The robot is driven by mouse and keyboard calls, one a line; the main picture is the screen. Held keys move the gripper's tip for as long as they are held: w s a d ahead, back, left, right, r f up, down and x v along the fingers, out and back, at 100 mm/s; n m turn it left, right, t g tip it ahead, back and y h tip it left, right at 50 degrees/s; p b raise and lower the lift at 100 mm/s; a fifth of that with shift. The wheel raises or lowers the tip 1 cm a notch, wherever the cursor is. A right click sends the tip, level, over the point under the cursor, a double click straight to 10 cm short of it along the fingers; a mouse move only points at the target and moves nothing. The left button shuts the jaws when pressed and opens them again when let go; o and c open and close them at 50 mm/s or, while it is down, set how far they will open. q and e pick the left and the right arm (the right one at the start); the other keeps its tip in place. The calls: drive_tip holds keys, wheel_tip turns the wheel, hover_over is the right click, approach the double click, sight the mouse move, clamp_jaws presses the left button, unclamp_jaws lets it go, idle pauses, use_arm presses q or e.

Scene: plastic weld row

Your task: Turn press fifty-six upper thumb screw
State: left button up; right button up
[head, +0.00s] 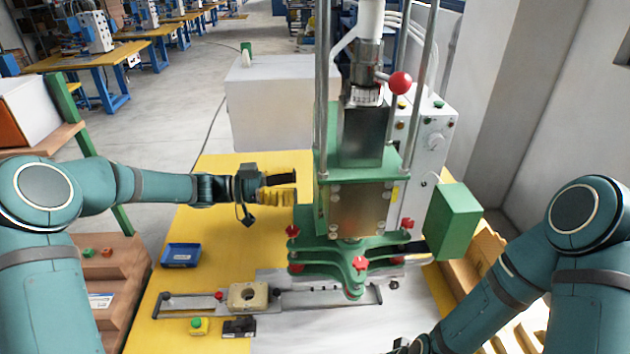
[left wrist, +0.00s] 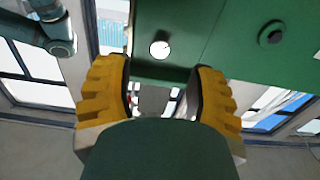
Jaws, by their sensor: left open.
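The green press (head: 345,245) stands on the yellow bench with red thumb screws around its lower plates. One red screw (head: 292,231) is at the left, one (head: 360,264) at the front and one (head: 407,223) at the right. I cannot tell which is the task's upper one. My left gripper (head: 280,188) is beside the press's left side, above the left red screw, open and apart from it. In the left wrist view, its yellow fingers (left wrist: 165,88) are spread below a green plate (left wrist: 225,45), with no red screw visible between them. My right gripper is barely visible at the bottom edge.
A blue tray (head: 181,255) lies on the yellow bench at the left. A slide rail with a beige block (head: 248,296) crosses the front. A red ball lever (head: 400,82) and a green box (head: 453,220) stick out from the press.

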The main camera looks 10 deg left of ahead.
use_arm(q)
drive_tip(key=shift+w+d+p, duration=0.15)
drive_tip(key=shift+w+d, duration=0.05)
drive_tip(key=shift+d, duration=0.7)
drive_tip(key=shift+w+d+p, duration=0.1)
drive_tip(key=shift+w+d, duration=0.05)
drive_tip(key=shift+d, duration=0.75)
drive_tip(key=shift+w+d+p, duration=0.15)
drive_tip(key=shift+w+d, duration=0.05)
drive_tip(key=shift+d, duration=0.7)
clamp_jaws()
